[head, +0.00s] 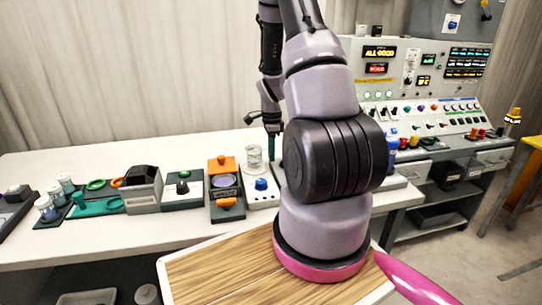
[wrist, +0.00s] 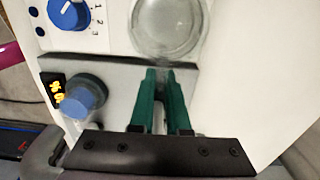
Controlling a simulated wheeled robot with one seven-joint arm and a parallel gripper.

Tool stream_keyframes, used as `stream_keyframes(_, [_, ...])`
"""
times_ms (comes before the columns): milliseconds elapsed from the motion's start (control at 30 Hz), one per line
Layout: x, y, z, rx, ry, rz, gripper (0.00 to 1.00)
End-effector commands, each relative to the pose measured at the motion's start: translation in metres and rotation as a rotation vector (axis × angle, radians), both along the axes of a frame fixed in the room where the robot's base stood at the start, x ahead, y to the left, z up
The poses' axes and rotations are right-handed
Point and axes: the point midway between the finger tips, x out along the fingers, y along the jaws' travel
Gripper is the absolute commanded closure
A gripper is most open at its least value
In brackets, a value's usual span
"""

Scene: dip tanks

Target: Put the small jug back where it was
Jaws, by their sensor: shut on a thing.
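The small jug appears to be the clear glass vessel (head: 254,158) above the white unit with a blue knob. In the wrist view the round glass vessel (wrist: 166,27) shows from above, just beyond my fingertips. My gripper (head: 272,146) is right beside the jug, on its right, with green fingers pointing down. In the wrist view my gripper (wrist: 160,76) has its fingertips close together at the jug's near side. It is shut on the jug, though the gripped part is too blurred to make out. I cannot tell whether the jug touches the white unit.
The white unit (head: 262,196) has a blue knob (wrist: 68,14). A grey unit with a blue knob (wrist: 82,96) lies below my fingers. To the left stand an orange-and-black device (head: 224,184), a grey bin (head: 143,192) and several jars. A control console (head: 425,90) stands at right.

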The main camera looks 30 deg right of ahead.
Motion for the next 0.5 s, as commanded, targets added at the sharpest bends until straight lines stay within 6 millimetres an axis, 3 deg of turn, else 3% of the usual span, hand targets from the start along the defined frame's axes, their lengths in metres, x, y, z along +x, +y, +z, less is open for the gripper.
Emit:
stream_keyframes(67, [-0.0002, 0.0000, -0.0082, 0.001, 0.001, -0.001, 1.00])
stream_keyframes(400, [0.0002, 0.0002, -0.0111, 0.000, 0.000, 0.000, 1.00])
stream_keyframes(433, [0.0003, 0.0001, -0.0110, 0.000, -0.001, 0.000, 0.78])
stream_keyframes(500, [0.0004, 0.0002, -0.0107, 0.001, -0.001, 0.000, 0.56])
